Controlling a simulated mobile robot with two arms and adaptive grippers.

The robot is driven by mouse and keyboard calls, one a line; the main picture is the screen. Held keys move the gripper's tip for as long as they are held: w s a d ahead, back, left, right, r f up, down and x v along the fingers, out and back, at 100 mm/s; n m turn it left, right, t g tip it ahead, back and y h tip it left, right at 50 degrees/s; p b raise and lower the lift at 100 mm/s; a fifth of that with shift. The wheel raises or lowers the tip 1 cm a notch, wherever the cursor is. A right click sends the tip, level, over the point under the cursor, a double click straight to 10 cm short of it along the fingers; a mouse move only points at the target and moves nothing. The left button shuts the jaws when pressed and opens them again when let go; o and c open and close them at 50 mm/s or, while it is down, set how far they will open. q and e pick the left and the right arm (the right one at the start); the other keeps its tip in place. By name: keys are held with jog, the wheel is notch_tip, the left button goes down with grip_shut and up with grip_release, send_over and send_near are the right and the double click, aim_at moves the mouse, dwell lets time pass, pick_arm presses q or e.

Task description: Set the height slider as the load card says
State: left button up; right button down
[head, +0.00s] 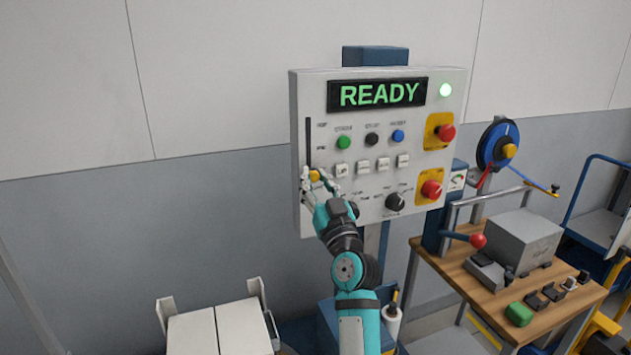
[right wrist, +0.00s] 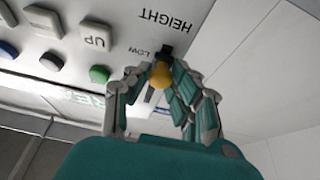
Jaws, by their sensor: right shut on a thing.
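The height slider has a yellow knob (head: 315,175) at the lower end of a dark vertical slot (head: 308,135) on the left of the control panel (head: 300,90). My right gripper (head: 311,179) is at this knob. In the right wrist view its fingers (right wrist: 156,78) are shut around the yellow knob (right wrist: 161,74), beside the printed word LOW, with HEIGHT printed near it; the lettering appears upside down. The fingers hide part of the knob. I cannot make out a readable load card. My left gripper is not in view.
A wooden bench (head: 455,265) with a grey box (head: 520,240) stands at right.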

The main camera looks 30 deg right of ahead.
aim_at(308, 144)
notch_tip(308, 144, up, 5)
jog(key=p, duration=0.4)
jog(key=shift+r, duration=0.1)
jog(key=c, duration=1.1)
grip_release()
jog(key=shift+s+a+f, duration=0.1)
jog(key=shift+s+f, duration=0.1)
jog(key=v, duration=1.1)
jog(key=shift+s, duration=0.25)
